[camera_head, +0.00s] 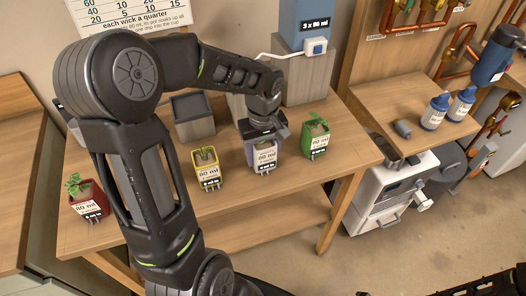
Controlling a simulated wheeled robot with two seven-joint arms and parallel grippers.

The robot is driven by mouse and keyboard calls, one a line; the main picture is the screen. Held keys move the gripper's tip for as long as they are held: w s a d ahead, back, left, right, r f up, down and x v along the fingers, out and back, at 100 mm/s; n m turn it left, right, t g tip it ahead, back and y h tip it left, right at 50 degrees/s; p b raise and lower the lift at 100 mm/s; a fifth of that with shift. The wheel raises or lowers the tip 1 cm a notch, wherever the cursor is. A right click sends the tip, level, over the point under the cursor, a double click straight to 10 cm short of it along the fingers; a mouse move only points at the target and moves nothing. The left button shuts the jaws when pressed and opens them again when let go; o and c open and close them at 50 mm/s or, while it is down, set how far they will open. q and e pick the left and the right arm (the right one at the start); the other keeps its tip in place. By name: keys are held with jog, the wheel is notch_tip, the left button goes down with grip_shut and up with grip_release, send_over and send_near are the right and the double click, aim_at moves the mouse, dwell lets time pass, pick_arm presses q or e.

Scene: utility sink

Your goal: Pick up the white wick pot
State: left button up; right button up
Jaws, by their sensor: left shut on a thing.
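My left gripper (264,137) reaches down over a pot with a purple-looking body and a white label (264,157) on the wooden bench. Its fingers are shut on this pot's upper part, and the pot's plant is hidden. The pot is upright, and I cannot tell whether it touches the bench. A green pot (315,139) stands just to its right, a yellow pot (206,168) to its left and a red pot (88,201) at the far left. I cannot make out a plainly white pot.
A grey box (193,117) stands behind the yellow pot. A blue tank (306,22) on a grey block (308,76) stands behind the green pot. Blue bottles (435,111) stand on the right-hand shelf (396,91). The front of the bench (262,193) is clear.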

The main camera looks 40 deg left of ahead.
pick_arm(q)
jog(key=shift+c, duration=1.3)
notch_tip(320, 180, up, 10)
jog(key=shift+b, duration=0.45)
